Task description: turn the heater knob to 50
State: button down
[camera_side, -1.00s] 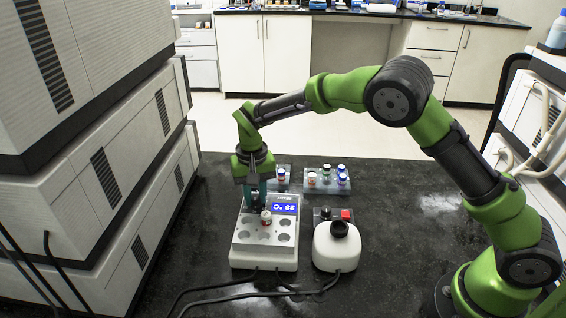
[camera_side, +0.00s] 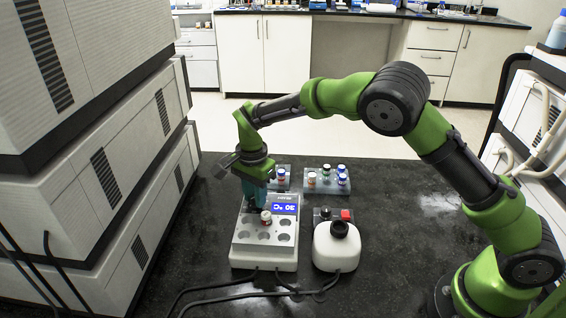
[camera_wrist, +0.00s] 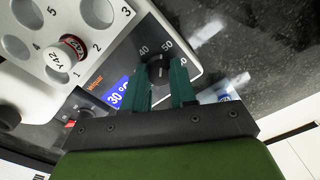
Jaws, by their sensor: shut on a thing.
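The white heater (camera_side: 262,262) stands on the dark bench with a grey block of round wells. Its blue display (camera_side: 285,209) reads 30 °C and also shows in the wrist view (camera_wrist: 117,95). The black heater knob (camera_wrist: 158,76) sits between the teal fingers of my gripper (camera_wrist: 161,72), which are shut on it. Dial marks 40 and 50 show beside the knob; the fingers cover part of the dial. In the side view my gripper (camera_side: 254,199) points down at the heater's back left corner and hides the knob.
A red-and-white capped vial (camera_side: 266,217) stands in a heater well close to my gripper. A white device with a black top (camera_side: 338,246) stands to the right. Racks with vials (camera_side: 327,181) are behind. Cables lie in front.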

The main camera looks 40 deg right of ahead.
jog(key=shift+r+m, duration=0.1)
jog(key=shift+m, duration=1.1)
jog(key=c, duration=0.9)
grip_release()
notch_tip(320, 180, up, 17)
